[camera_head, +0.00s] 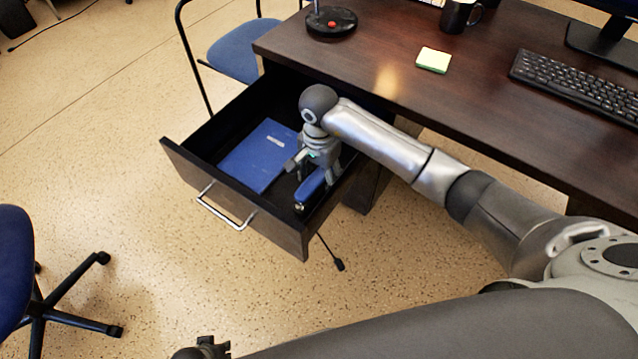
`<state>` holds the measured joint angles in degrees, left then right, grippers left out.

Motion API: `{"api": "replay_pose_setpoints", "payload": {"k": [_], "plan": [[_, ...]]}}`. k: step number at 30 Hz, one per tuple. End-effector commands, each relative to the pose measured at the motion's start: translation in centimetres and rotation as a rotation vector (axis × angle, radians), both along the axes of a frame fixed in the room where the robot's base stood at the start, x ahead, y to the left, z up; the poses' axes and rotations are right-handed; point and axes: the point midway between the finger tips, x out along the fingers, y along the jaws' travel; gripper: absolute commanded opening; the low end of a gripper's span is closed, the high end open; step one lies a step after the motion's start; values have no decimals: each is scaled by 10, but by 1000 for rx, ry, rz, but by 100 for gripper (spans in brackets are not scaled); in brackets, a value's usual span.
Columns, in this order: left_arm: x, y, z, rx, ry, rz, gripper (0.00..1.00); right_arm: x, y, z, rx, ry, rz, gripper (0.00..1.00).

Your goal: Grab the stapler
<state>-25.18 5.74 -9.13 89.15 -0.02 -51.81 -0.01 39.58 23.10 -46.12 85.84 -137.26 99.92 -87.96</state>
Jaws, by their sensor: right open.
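The blue stapler (309,188) lies in the open drawer (180,154) of the desk, along its right side. My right gripper (313,172) reaches down into the drawer with its fingers apart, over and close to the stapler's far end. The gripper hides part of that end, and I cannot tell whether the fingers touch it. At the bottom edge of the view, a small dark part of what seems to be my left gripper (205,349) shows; its fingers cannot be made out.
A blue folder (258,155) lies in the drawer left of the stapler. The drawer walls stand close around my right gripper. The desk top (400,40) holds a keyboard (580,85), sticky notes (433,60) and a black mug (457,16). A blue chair (240,50) stands behind the drawer.

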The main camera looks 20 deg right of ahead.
Motion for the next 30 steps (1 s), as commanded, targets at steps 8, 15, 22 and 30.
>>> {"api": "replay_pose_setpoints", "payload": {"k": [8, 15, 22, 30], "plan": [[3, 0, 4, 0, -4, 1, 30, 0, 0, -3, 1, 0, 1, 56], [-3, 0, 2, 1, 5, 1, 30, 0, 0, -3, 1, -1, 1, 25], [-4, 0, 1, 0, 6, 1, 30, 0, 0, -2, 1, -2, 1, 0], [-2, 0, 2, -1, 2, 0, 30, 2, 0, 5, 1, -4, 0, 0]]}}
